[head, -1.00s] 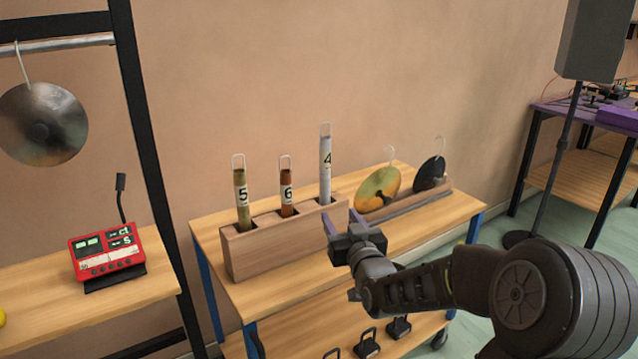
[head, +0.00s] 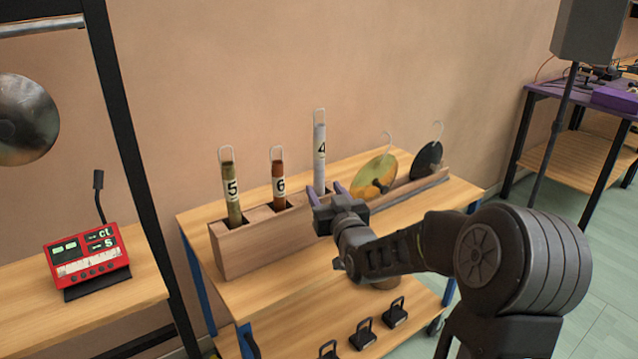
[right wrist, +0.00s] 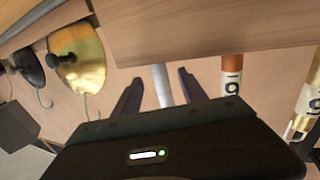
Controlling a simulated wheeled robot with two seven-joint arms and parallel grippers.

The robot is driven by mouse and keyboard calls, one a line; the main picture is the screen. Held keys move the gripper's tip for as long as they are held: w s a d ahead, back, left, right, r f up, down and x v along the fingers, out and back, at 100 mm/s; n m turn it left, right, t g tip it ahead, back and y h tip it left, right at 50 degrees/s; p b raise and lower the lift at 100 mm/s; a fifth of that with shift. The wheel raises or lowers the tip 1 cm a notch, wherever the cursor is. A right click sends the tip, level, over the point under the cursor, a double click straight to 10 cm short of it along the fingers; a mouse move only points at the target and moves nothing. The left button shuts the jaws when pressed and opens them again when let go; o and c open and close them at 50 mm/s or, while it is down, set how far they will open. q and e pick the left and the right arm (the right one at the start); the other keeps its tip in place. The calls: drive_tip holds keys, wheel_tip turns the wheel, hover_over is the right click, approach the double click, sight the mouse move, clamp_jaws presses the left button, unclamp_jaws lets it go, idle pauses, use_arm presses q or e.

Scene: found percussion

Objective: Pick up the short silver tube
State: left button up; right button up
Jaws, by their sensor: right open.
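The silver tube (head: 319,165), labelled 4 and with a wire loop on top, stands upright in the right slot of a wooden rack (head: 260,245). My right gripper (head: 326,189) is open just in front of its lower visible part. In the right wrist view, the tube (right wrist: 161,86) shows between the two spread fingers (right wrist: 160,80). I cannot tell whether either finger touches it. The tube's lower end is hidden in the rack. My left gripper is not in view.
A brass-coloured tube 5 (head: 231,190) and copper-coloured tube 6 (head: 278,185) stand left in the same rack. Two discs, one yellow (head: 374,178) and one black (head: 427,160), stand in a holder at right. A red device (head: 87,258) sits on the left table.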

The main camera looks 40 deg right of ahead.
sight(321, 185)
drive_tip(key=x, duration=0.5)
drive_tip(key=shift+w+f, duration=0.1)
drive_tip(key=shift+f, duration=0.05)
drive_tip(key=shift+c, duration=0.3)
idle(0.4)
clamp_jaws()
idle(0.3)
